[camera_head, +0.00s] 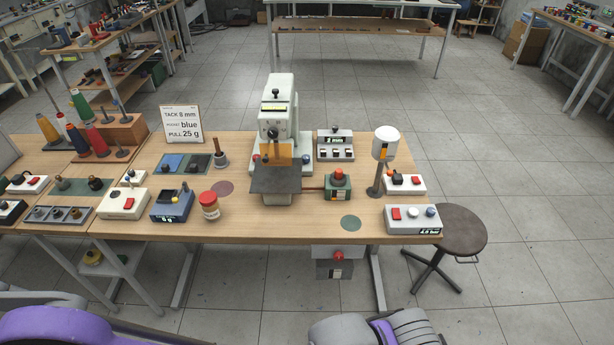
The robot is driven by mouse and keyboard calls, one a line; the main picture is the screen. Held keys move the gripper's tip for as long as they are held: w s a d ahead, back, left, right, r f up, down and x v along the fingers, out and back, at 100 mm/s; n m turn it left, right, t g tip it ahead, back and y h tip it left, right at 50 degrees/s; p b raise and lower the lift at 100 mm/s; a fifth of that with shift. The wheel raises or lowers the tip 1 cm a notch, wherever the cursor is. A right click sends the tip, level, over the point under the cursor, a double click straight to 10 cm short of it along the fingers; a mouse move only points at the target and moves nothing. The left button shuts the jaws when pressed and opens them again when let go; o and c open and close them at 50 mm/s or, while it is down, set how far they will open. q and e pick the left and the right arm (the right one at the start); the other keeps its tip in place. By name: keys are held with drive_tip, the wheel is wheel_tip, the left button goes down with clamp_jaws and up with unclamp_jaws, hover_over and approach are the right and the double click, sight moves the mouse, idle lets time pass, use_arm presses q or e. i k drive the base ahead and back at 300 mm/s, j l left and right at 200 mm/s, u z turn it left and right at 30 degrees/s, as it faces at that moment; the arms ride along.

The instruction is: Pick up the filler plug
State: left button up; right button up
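I cannot single out the filler plug for certain at this size. One candidate is the red knob (339,174) on top of the small dark green box (337,188), right of the machine on the wooden table (290,229). Dark knobbed pieces (96,184) stand on a green mat at the left and are also too small to identify. No gripper fingers show. Purple and grey parts of my own body show at the bottom left and bottom centre, apart from the table.
A pale press-like machine (279,120) stands mid-table with a dark plate in front. A red-lidded jar (210,206), a blue gauge box (172,205), a white cylinder on a stand (385,146) and a white button box (412,219) surround it. A stool (450,229) stands at the right.

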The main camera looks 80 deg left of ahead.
sight(339, 174)
drive_tip(key=u, duration=2.45)
drive_tip(key=i+j, duration=0.3)
drive_tip(key=i, duration=0.2)
drive_tip(key=i+j+u, duration=0.1)
drive_tip(key=i+j, duration=0.2)
drive_tip(key=i, duration=0.25)
